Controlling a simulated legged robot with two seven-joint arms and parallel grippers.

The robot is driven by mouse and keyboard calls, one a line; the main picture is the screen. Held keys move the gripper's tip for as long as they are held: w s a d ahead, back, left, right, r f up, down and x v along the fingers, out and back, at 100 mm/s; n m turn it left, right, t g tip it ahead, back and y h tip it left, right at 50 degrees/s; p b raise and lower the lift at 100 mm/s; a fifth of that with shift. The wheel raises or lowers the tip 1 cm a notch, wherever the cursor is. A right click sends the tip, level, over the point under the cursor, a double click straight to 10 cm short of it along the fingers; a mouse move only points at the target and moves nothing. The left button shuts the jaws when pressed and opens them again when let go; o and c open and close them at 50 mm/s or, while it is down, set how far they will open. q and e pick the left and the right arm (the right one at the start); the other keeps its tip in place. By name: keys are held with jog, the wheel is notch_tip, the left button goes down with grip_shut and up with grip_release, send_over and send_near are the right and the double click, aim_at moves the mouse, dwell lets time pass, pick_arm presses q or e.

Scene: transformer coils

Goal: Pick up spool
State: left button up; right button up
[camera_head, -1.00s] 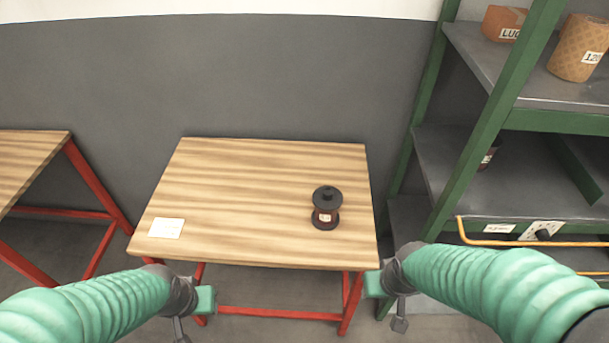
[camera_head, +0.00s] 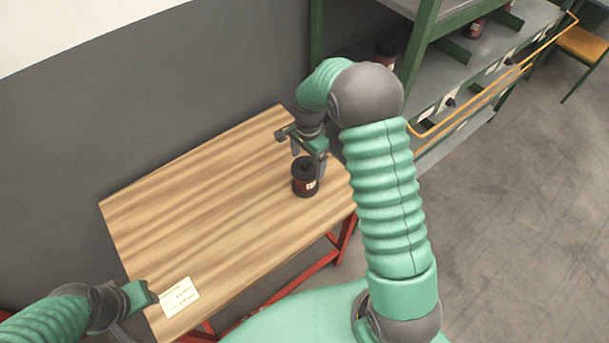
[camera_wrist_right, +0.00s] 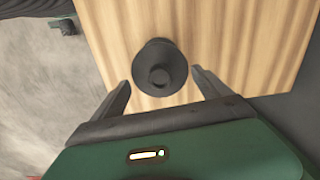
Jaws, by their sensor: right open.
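The spool (camera_head: 305,181), dark with a reddish-brown body and a white label, stands upright near the right edge of the wooden table. My right gripper (camera_head: 309,164) is open, pointing down just above the spool, and partly covers its top. In the right wrist view the spool (camera_wrist_right: 160,68) shows from above as a dark round flange with a central knob. The open fingers (camera_wrist_right: 161,80) lie to either side of its near part, with gaps visible. My left gripper (camera_head: 142,296) is over the table's near left corner, away from the spool; its jaws are unclear.
The wooden table (camera_head: 205,200) is otherwise clear except for a pale note card (camera_head: 180,297) near its front left. A green-framed shelf (camera_head: 417,50) with an orange rail stands at the right. A grey wall is behind the table.

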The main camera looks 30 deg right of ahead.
aim_at(305, 173)
jog(key=shift+d+f, duration=0.15)
jog(key=shift+f, duration=0.4)
jog(key=shift+d+f, duration=0.15)
jog(key=shift+f, duration=0.4)
jog(key=f, duration=0.1)
jog(key=a+f, duration=0.1)
jog(key=a+f+p, duration=0.1)
jog(key=shift+f, duration=0.3)
jog(key=shift+w+a+f, duration=0.1)
jog(key=shift+a, duration=0.1)
jog(key=shift+d+f, duration=0.15)
jog(key=shift+d, duration=0.6)
jog(key=c, duration=0.8)
jog(key=shift+c, duration=1)
jog(key=shift+a, duration=0.35)
jog(key=c, duration=0.6)
pick_arm(q)
jog(key=shift+r, duration=0.5)
jog(key=shift+d, duration=0.1)
